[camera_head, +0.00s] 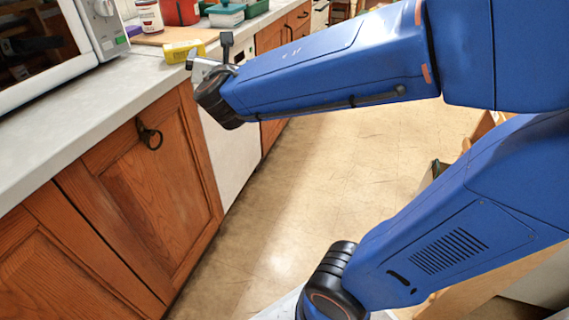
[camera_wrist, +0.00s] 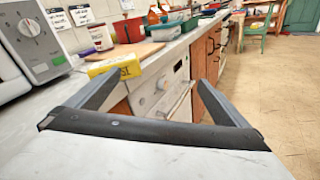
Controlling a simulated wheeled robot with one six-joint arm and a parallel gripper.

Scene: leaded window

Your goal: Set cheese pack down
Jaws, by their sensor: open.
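The cheese pack (camera_head: 184,50) is a yellow block with dark print. It rests on the grey counter near its front edge, beside the wooden board. It also shows in the wrist view (camera_wrist: 113,67), at and beyond the tip of the left finger, which hides part of it. My gripper (camera_head: 209,50) is open, with its fingers spread wide apart. In the wrist view the space between the fingers (camera_wrist: 160,80) holds nothing. The pack lies to the left of this space, outside the jaws. Whether the left finger touches the pack I cannot tell.
A microwave (camera_head: 105,25) stands on the counter (camera_head: 90,98) at the left. A wooden board (camera_head: 180,34), a jar (camera_head: 149,15) and teal tubs (camera_head: 226,13) are behind the pack. Wooden cabinets (camera_head: 150,190) line the counter front. The floor (camera_head: 320,190) is clear beside them.

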